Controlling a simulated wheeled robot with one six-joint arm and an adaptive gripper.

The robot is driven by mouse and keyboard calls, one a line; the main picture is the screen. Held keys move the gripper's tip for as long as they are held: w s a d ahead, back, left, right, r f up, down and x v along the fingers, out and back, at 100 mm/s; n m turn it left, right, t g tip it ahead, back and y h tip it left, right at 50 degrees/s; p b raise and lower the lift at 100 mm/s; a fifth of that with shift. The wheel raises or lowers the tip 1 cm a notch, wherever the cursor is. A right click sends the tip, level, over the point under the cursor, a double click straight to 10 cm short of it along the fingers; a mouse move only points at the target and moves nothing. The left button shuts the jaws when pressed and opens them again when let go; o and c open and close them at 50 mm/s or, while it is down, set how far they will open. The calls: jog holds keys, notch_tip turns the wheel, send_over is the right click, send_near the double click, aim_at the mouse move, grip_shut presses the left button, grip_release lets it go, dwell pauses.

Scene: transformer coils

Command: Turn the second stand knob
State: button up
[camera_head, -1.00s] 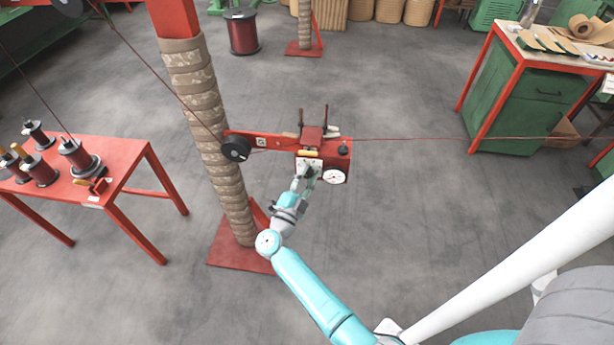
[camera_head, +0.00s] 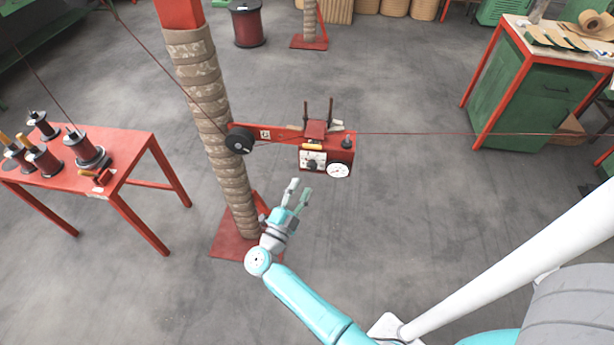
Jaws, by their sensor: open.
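The stand is a red post wrapped in tan rope-like padding (camera_head: 212,120), on a red foot plate (camera_head: 232,241). A red arm (camera_head: 275,133) sticks out to the right from the post. At its end is a red box with a white panel (camera_head: 317,156) bearing a small dark knob (camera_head: 309,163), and a round white gauge (camera_head: 338,170) beside it. My gripper (camera_head: 299,194) is open and empty, below and a little left of the panel, apart from the knob. Its fingers point up toward the box.
A red wire (camera_head: 440,134) runs right from the box, and wire passes a black pulley (camera_head: 239,140). A red table (camera_head: 128,142) with spools stands left. A green cabinet (camera_head: 537,92) stands right. The floor (camera_head: 400,230) between is clear.

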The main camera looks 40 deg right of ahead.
jog(key=shift+v, duration=2.35)
jog(key=s+a+r+n+t+y, duration=0.2)
jog(key=s+n+y, duration=0.4)
jog(key=s, duration=0.6)
jog(key=s+a+r+n+t+y, duration=0.3)
jog(key=s+a+r+n+y, duration=0.2)
jog(key=s+n, duration=0.5)
jog(key=s+a+r+n+t+y, duration=0.2)
jog(key=s+a+n+y, duration=0.3)
jog(key=s, duration=0.8)
jog(key=shift+s+a+r+n+t+y, duration=0.3)
jog(key=shift+r+n+y, duration=0.45)
jog(key=shift+n+y, duration=1)
jog(key=shift+s+d, duration=0.1)
jog(key=shift+d, duration=0.05)
